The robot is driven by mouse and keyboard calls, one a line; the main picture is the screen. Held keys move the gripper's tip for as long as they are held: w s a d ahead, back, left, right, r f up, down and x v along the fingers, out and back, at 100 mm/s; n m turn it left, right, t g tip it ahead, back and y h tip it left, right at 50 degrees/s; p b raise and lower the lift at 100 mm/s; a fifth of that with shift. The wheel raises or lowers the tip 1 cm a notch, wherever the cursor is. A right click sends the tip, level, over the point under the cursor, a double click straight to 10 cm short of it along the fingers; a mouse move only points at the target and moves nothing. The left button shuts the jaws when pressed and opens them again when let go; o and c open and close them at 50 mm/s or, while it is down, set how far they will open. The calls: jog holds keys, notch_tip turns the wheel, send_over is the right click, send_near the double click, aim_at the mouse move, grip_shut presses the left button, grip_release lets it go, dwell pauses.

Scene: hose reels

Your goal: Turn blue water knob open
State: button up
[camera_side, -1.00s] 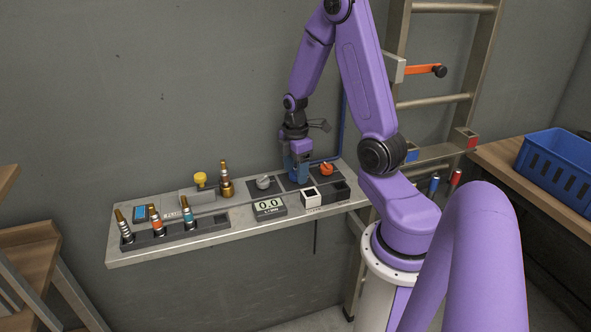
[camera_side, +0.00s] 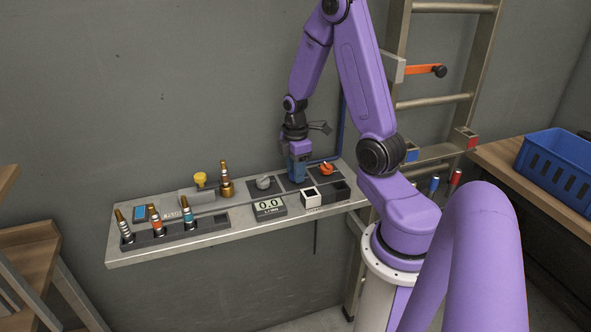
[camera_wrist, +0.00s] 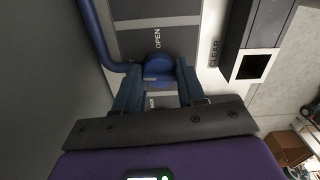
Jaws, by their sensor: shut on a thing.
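The blue water knob (camera_wrist: 158,69) shows in the wrist view on a grey plate, at the end of a blue pipe (camera_wrist: 101,35). The word OPEN is printed on the plate just beyond it. My gripper (camera_wrist: 158,78) is shut on the knob, with one blue finger on each side. In the side view my gripper (camera_side: 298,170) points down over the shelf, and its fingers hide the knob.
An orange-red knob (camera_side: 327,169) is close on the right of my gripper, and a grey knob (camera_side: 264,182) on the left. A display (camera_side: 269,207) reading 0.0 and a white box (camera_side: 311,198) stand in front. Several hose nozzles fill the shelf's left part.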

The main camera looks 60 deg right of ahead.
jog(key=m, duration=0.8)
jog(key=shift+m, duration=0.3)
jog(key=m, duration=0.4)
jog(key=shift+m, duration=2.2)
jog(key=o, duration=1.1)
jog(key=shift+c, duration=0.2)
notch_tip(320, 180, up, 18)
jog(key=shift+f, duration=0.25)
